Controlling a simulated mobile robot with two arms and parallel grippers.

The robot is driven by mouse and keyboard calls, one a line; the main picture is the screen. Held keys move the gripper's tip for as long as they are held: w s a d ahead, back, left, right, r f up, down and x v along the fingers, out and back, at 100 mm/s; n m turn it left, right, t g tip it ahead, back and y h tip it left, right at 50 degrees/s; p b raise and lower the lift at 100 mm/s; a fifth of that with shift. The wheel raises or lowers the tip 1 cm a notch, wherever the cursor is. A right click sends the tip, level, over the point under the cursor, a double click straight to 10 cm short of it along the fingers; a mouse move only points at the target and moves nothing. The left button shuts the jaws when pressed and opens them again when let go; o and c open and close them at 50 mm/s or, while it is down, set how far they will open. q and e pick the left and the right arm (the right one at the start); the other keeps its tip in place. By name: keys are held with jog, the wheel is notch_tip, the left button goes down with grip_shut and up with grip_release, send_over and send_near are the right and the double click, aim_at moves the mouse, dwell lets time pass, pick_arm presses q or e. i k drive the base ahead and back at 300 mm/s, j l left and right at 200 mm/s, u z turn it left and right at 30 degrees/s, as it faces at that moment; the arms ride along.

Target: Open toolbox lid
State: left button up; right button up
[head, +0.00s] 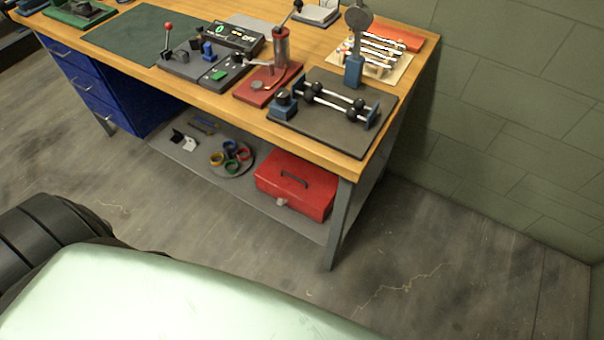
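A red toolbox (296,186) sits on the grey lower shelf of the workbench, near its right front leg. Its lid is shut, with a dark handle (294,178) on top. A small light-coloured latch (281,202) shows on its front face. Neither of my grippers shows in the head view.
The wooden workbench top (345,160) overhangs the toolbox, and a grey leg (339,225) stands at its right. A round tray of coloured rings (231,157) lies left of it on the shelf (265,207). Blue drawers (95,85) stand further left. The floor (430,255) in front is clear.

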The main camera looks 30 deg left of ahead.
aim_at(315, 187)
jog(key=i+l, duration=0.1)
jog(key=i, duration=0.25)
jog(key=i+u, duration=0.2)
jog(key=u, duration=0.2)
jog(key=i+l+u, duration=0.2)
jog(key=u, duration=0.15)
jog(key=i+l+u, duration=0.15)
jog(key=u, duration=0.25)
